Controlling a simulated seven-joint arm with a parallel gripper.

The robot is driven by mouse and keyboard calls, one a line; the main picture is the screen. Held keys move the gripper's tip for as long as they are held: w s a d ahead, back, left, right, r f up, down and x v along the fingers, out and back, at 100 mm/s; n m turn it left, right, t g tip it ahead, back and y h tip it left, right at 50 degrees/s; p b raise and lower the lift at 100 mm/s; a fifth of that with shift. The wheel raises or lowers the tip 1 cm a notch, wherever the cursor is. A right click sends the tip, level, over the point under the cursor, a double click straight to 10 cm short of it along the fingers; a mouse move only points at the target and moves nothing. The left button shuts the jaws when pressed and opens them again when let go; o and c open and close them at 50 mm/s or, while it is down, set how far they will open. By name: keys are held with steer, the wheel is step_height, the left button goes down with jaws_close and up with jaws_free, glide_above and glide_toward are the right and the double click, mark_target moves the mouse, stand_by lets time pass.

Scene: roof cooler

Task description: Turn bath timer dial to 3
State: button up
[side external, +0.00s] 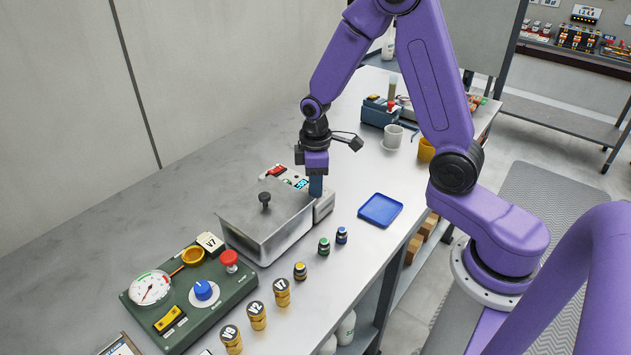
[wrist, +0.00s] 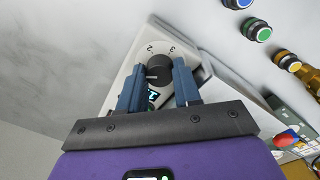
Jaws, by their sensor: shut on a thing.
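The bath (side external: 262,228) is a metal box with a lid and a black lid knob, standing on the bench in the side view. Its control panel (side external: 290,178) at the far end has a red switch and a lit display. My gripper (side external: 316,186) points down at the panel's right part and hides the dial there. In the wrist view the dark round timer dial (wrist: 158,72) sits between the two blue fingers of my gripper (wrist: 159,68), which are shut on it. The marks 2 and 3 show beyond the dial. I cannot tell where its pointer stands.
A green panel (side external: 178,312) with a gauge, blue knob and red button stands near left. Gold canisters (side external: 257,315) and small capped bottles (side external: 324,246) line the front. A blue tray (side external: 380,210) lies to the right. Cups (side external: 392,136) and a blue device stand behind.

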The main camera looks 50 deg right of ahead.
steer(key=m, duration=1.1)
steer(key=shift+m, duration=0.4)
steer(key=m, duration=0.6)
steer(key=shift+w, duration=0.1)
steer(key=m, duration=0.6)
steer(key=shift+g, duration=0.3)
steer(key=o, duration=1.1)
steer(key=shift+c, duration=0.2)
steer(key=shift+r, duration=0.1)
